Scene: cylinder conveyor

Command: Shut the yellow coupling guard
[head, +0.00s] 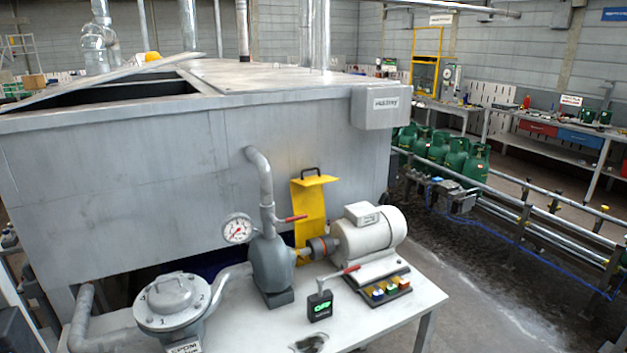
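The yellow coupling guard (309,212) stands raised behind the shaft between the pump and the motor. Its bent top flap carries a black handle (311,173). The orange and dark coupling (322,247) is exposed in front of the guard, between the grey pump (272,265) and the cream motor (370,235). The guard's lower part is partly hidden by the pump and coupling. Neither of my grippers is in view.
The grey bench (408,312) holds a round-lidded strainer (178,298), a gauge (238,228), a small black display box (320,305) and a button panel (388,290). A large grey tank (120,200) stands behind. Green cylinders (452,155) sit on a conveyor right.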

